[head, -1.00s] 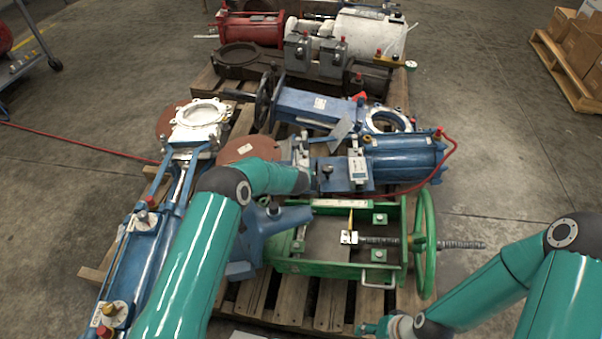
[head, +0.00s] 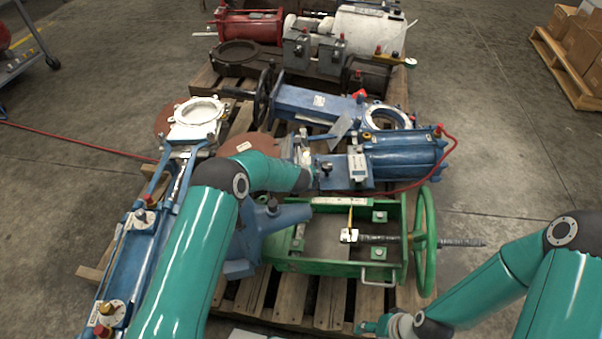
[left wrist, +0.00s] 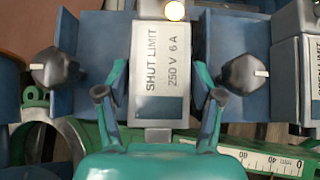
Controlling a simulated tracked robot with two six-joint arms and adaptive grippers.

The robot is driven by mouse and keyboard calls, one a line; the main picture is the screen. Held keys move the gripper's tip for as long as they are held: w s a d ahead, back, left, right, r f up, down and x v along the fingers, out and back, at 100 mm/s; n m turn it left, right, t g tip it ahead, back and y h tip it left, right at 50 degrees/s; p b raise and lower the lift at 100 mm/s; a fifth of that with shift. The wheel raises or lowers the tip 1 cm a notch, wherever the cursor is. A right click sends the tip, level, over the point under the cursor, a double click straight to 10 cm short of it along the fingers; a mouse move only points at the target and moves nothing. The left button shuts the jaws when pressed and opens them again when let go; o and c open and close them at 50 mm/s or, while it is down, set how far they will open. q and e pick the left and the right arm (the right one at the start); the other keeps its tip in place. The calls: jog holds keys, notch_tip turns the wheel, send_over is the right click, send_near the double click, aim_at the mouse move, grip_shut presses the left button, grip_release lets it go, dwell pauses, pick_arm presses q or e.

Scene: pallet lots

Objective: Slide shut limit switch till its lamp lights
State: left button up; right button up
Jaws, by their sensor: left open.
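In the left wrist view the shut limit switch (left wrist: 158,75) is a grey box labelled "SHUT LIMIT 250 V 6 A". The round lamp (left wrist: 174,10) at its top end glows warm white. My left gripper (left wrist: 160,88) is open, with one finger on each side of the switch; I cannot tell whether they touch it. In the head view my left gripper (head: 308,178) is at the blue actuator, and largely hides the switch. My right gripper (head: 375,327) is low, in front of the green frame; its fingers are too small to read.
Black knobs (left wrist: 56,72) flank the switch on a blue bracket. The open limit switch (head: 357,166) stands to its right. A millimetre scale (left wrist: 270,162) runs below. The green frame with its handwheel (head: 425,240) is close in front. A red hose (head: 440,165) curves behind.

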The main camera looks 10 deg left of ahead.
pick_arm(q)
jog(key=v, duration=1)
jog(key=shift+s, duration=0.15)
jog(key=shift+d+r, duration=0.1)
jog(key=shift+r, duration=0.05)
